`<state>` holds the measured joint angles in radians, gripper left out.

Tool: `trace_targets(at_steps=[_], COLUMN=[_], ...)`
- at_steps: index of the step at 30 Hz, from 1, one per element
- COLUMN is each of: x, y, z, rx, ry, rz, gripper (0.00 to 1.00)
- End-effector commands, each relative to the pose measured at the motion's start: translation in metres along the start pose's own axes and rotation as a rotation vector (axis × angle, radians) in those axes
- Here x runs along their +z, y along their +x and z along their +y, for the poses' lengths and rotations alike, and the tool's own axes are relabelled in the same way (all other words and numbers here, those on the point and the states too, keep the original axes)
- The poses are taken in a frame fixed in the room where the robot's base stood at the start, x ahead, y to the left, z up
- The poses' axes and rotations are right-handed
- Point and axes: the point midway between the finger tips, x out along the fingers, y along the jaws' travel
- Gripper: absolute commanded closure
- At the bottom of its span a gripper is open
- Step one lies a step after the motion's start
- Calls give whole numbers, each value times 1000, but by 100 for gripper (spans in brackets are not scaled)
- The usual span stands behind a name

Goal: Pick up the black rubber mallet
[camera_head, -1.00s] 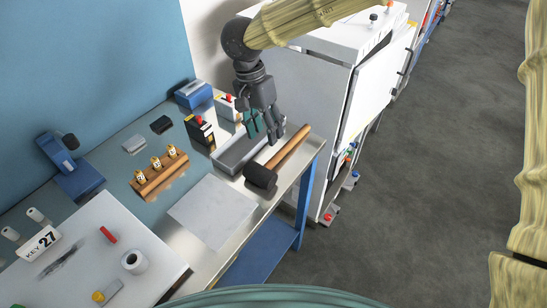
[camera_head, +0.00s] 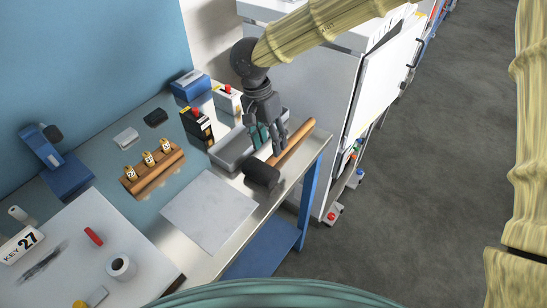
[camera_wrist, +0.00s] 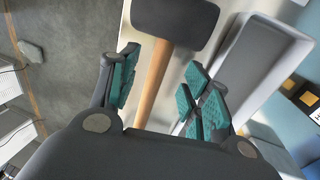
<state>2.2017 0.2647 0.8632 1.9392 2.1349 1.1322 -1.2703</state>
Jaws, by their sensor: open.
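The black rubber mallet lies on the workbench near its right edge. Its dark head (camera_head: 262,174) points toward the front and its wooden handle (camera_head: 295,141) runs back and right. In the wrist view the mallet's head (camera_wrist: 176,22) is at the top and the handle (camera_wrist: 154,85) runs down between the fingers. My gripper (camera_head: 269,151) is open above the handle, with teal finger pads on either side of it in the wrist view (camera_wrist: 160,88). I cannot tell how far above the handle the fingertips are. The handle's far end is hidden by my gripper in the wrist view.
A grey tray (camera_head: 228,158) lies right beside the mallet on its left. A wooden block with several numbered yellow-topped pieces (camera_head: 154,176), a black box with a red button (camera_head: 197,125) and a flat grey plate (camera_head: 210,211) are farther left. A white cabinet (camera_head: 300,95) stands behind the bench.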

Motion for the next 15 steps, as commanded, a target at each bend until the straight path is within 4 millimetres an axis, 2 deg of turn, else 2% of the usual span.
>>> trace_targets(at_steps=[5, 15], x=[1, 1], y=[10, 50], z=[0, -1], rx=[1, 0], ry=[-1, -2], rz=[0, 0], gripper=[52, 52])
